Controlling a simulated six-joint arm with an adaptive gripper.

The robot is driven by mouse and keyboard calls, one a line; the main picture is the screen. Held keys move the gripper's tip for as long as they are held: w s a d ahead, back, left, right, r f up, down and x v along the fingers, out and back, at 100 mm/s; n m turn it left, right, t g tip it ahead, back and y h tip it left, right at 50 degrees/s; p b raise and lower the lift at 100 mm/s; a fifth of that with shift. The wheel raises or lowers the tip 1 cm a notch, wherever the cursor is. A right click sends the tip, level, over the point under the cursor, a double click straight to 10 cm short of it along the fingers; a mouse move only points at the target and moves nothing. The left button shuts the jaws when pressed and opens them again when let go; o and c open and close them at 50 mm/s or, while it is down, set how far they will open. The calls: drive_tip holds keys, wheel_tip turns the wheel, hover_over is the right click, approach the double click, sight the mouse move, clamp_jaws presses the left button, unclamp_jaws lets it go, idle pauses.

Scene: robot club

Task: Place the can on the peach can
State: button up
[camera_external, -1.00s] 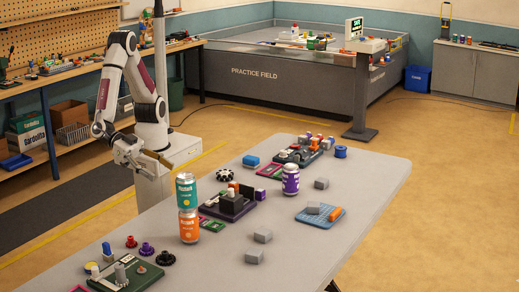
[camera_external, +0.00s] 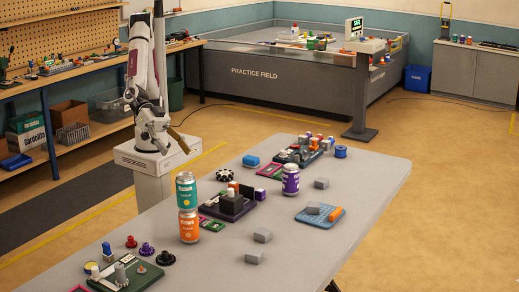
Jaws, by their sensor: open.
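A teal-green can (camera_external: 186,190) stands upright on top of an orange, peach-coloured can (camera_external: 189,226), which stands on the grey table. The two look stacked in line, with the upper can resting on the lower one. A purple can (camera_external: 291,180) stands apart to the right, farther back on the table. My gripper (camera_external: 184,142) is open and empty. It is at the table's far left side, above and behind the stacked cans and clear of them.
A dark board with a black block (camera_external: 234,203) sits just right of the stack. Grey blocks (camera_external: 263,235) lie on the table's front part, and a blue tray (camera_external: 321,217) is to the right. Red, purple and black knobs (camera_external: 147,249) lie left of the stack. The table's right front is mostly clear.

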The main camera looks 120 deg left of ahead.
drive_tip(key=s+a+r+m+g+h, duration=0.1)
drive_tip(key=s+a+r+g, duration=0.15)
drive_tip(key=a, duration=0.45)
drive_tip(key=s+a+r+m+g+h, duration=0.1)
drive_tip(key=s+a+r, duration=0.25)
drive_tip(key=a, duration=0.45)
drive_tip(key=s+a+f+n+g+y, duration=0.1)
drive_tip(key=s+a+f+y, duration=0.1)
drive_tip(key=s+a, duration=0.6)
drive_tip(key=s+a+f+g+y, duration=0.2)
drive_tip(key=s+a+y, duration=0.1)
drive_tip(key=s+a, duration=0.6)
drive_tip(key=a, duration=0.4)
drive_tip(key=shift+s+f+n+y, duration=0.2)
drive_tip(key=shift+f+n+y, duration=0.05)
drive_tip(key=shift+n+y, duration=0.15)
